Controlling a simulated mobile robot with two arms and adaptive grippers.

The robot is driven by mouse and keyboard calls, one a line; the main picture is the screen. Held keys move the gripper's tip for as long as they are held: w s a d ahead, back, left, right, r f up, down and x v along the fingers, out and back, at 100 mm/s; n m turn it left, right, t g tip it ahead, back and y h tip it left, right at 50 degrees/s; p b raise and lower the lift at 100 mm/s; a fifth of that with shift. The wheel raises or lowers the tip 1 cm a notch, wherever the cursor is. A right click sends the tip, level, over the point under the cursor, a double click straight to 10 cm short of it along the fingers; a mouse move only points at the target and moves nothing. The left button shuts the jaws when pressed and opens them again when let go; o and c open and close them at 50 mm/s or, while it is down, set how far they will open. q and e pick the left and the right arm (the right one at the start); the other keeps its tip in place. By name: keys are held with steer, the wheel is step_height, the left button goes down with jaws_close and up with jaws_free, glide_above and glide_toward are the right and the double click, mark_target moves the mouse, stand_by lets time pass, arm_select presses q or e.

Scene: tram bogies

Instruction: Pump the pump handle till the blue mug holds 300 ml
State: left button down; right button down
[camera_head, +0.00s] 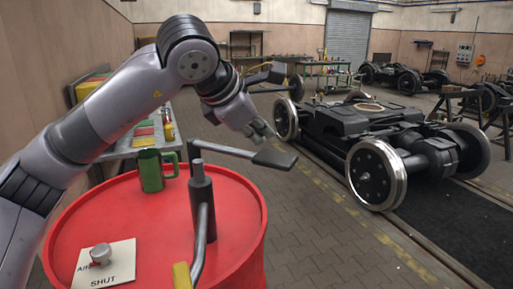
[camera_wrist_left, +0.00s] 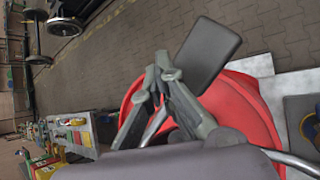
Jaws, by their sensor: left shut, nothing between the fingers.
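The dark pump (camera_head: 202,205) stands on a red drum (camera_head: 240,190). Its pump handle (camera_head: 275,157) reaches right from the pump's top and ends in a flat dark paddle, which also shows in the left wrist view (camera_wrist_left: 208,55). My left gripper (camera_head: 267,130) is shut and empty, just above and behind the paddle in the head view. In the left wrist view its fingertips (camera_wrist_left: 162,62) are close together beside the paddle; I cannot tell whether they touch it. A green mug (camera_head: 152,172) stands on the drum behind the pump. My right gripper is not in view.
A card reading SHUT (camera_head: 105,265) with a grey knob (camera_head: 100,253) lies on the drum. A curved pipe (camera_head: 203,240) runs down from the pump near a yellow piece (camera_head: 182,275). A bogie (camera_head: 375,135) stands at right. Paved floor (camera_head: 310,225) beside the drum is clear.

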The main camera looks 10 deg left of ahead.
mark_target(259, 153)
arm_select(q)
steer(key=shift+r+p, duration=1.7)
steer(key=shift+r, duration=0.85)
steer(key=shift+f, duration=0.1)
